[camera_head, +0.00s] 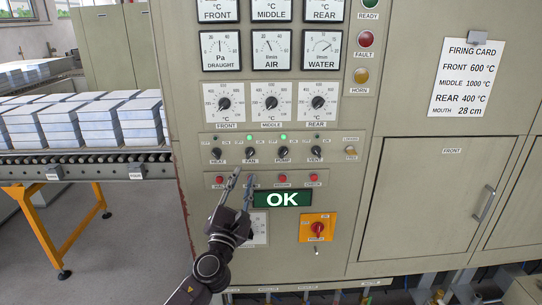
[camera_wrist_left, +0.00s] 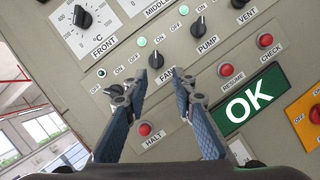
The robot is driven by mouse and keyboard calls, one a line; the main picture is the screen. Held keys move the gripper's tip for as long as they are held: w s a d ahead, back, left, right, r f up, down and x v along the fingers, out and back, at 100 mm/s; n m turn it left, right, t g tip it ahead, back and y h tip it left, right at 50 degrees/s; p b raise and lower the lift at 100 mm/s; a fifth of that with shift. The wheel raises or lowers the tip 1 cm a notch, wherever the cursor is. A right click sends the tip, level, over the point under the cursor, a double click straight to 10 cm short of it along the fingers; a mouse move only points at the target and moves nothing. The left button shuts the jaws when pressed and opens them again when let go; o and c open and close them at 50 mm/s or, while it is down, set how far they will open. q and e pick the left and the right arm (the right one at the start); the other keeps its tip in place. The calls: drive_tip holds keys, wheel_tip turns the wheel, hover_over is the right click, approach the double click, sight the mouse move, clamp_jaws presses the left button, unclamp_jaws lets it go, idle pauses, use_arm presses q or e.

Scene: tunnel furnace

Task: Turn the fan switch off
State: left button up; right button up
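The fan switch (camera_head: 250,152) is a black rotary knob in the switch row of the grey panel, between the heat and pump knobs. In the head view it appears turned toward ON, and the green lamp (camera_head: 249,138) above it is lit. The switch also shows in the left wrist view (camera_wrist_left: 156,60), just beyond the fingertips; part of its label is hidden. My left gripper (camera_head: 243,174) is open and empty, below the switch in the head view. Its two fingers show apart in the left wrist view (camera_wrist_left: 160,78). My right gripper is not in view.
The heat knob (camera_head: 216,152), pump knob (camera_head: 282,152) and vent knob (camera_head: 315,152) share the row. Red buttons, including halt (camera_wrist_left: 144,129) and resume (camera_wrist_left: 226,70), sit just below. A green OK display (camera_head: 282,199) and an orange-backed red switch (camera_head: 317,229) are lower.

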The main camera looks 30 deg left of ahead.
sight(249, 156)
use_arm(q)
drive_tip(key=x, duration=0.2)
drive_tip(key=p+x, duration=0.1)
drive_tip(key=x, duration=0.2)
drive_tip(key=r+x, duration=0.1)
drive_tip(key=x, duration=0.2)
drive_tip(key=shift+s, duration=0.15)
drive_tip(key=shift+f, duration=0.1)
drive_tip(key=shift+c, duration=0.5)
clamp_jaws()
